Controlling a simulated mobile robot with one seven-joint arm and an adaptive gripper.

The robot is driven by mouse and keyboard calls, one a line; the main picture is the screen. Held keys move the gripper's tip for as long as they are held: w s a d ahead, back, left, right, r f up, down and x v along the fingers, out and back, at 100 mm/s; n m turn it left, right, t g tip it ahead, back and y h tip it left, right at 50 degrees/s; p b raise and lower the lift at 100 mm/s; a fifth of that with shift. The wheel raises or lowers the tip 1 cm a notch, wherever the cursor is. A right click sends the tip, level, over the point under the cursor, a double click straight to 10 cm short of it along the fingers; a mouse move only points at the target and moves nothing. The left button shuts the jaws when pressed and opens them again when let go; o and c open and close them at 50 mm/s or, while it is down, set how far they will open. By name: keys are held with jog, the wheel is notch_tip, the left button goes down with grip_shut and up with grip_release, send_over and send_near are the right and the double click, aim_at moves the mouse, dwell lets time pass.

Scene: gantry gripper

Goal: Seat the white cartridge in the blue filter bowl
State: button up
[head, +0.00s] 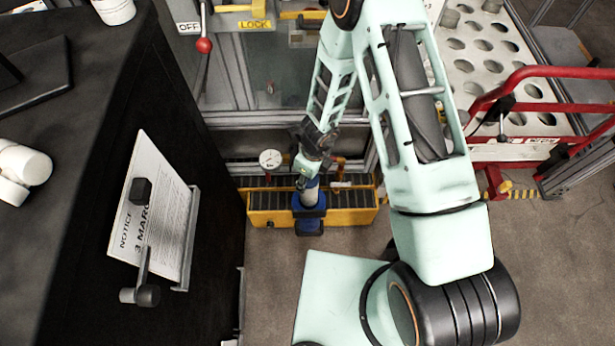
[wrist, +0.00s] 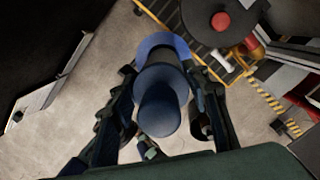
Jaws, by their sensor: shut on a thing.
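The white cartridge (head: 311,196) stands about upright below my gripper (head: 309,177) in the head view. My gripper is shut on its upper part. The blue filter bowl (head: 308,214) is directly under the cartridge, at the front of a yellow-edged rack. The cartridge's lower end meets the bowl's mouth; I cannot tell how deep it sits. In the wrist view the cartridge (wrist: 159,113) looks dark blue-grey in shadow between the two fingers. The bowl's blue rim (wrist: 152,43) shows around and beyond its far end. The bowl's inside is hidden.
The yellow rack (head: 350,216) has a dark slatted top. A pressure gauge (head: 270,160) stands behind it at left. A notice board (head: 150,215) is on the dark cabinet at left. A red rail (head: 545,105) and perforated white panel (head: 480,60) are at right. The floor in front is clear.

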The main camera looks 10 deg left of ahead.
jog(key=shift+f+b, duration=6.3)
jog(key=shift+f, duration=0.5)
jog(key=o, duration=1.1)
jog(key=shift+o, duration=0.2)
jog(key=shift+r, duration=0.15)
jog(key=r, duration=0.4)
jog(key=d+r, duration=0.1)
jog(key=r, duration=0.6)
jog(key=shift+s+d+r, duration=0.15)
jog(key=shift+s+r, duration=0.1)
jog(key=shift+r, duration=0.1)
